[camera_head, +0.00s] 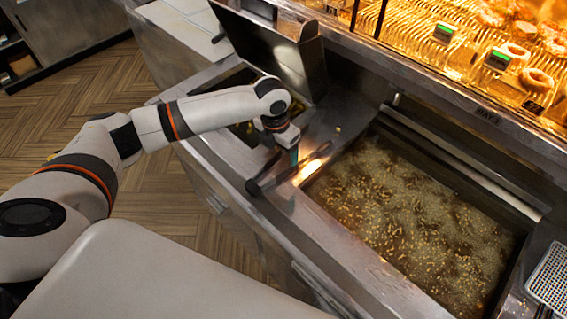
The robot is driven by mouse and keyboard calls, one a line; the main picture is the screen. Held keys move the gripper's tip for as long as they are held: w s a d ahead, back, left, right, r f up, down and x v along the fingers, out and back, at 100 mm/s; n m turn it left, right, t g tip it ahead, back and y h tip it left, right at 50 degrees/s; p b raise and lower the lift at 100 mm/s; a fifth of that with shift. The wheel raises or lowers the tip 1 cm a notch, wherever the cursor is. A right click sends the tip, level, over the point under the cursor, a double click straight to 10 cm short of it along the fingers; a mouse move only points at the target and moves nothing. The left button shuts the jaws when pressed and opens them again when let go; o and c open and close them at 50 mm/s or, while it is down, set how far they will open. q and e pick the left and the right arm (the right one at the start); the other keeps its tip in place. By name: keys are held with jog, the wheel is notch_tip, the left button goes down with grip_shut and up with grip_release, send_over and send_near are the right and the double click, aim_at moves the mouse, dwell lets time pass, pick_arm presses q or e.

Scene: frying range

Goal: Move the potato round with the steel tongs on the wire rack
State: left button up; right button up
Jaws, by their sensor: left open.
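My left gripper (285,171) is open and low over the steel strip between the two fryer wells, its dark fingers spread. Nothing can be made out between the fingers. A metal mesh (550,278), which looks like the wire rack, shows at the right edge and is partly cut off. My left gripper is far to the left of it. I cannot make out the steel tongs or the potato round. A tiny yellow bit (337,129) lies on the steel just beyond the gripper. My right gripper is not in view.
A large vat of bubbling oil (400,215) with many small floating bits fills the right side. A smaller well (243,131) lies behind my left arm, with a raised steel lid (270,50). A lit display case (470,55) with fried food stands along the back.

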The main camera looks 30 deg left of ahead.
aim_at(281, 168)
pick_arm(q)
jog(key=shift+w+a+r+m, duration=0.3)
jog(key=shift+a, duration=0.25)
jog(key=f+b, duration=0.4)
jog(key=f, duration=0.1)
jog(key=f+b, duration=0.2)
jog(key=f, duration=0.1)
jog(key=shift+w+d+b, duration=0.15)
jog(key=shift+w+b, duration=0.2)
jog(key=shift+w, duration=0.05)
jog(key=shift+f, duration=0.5)
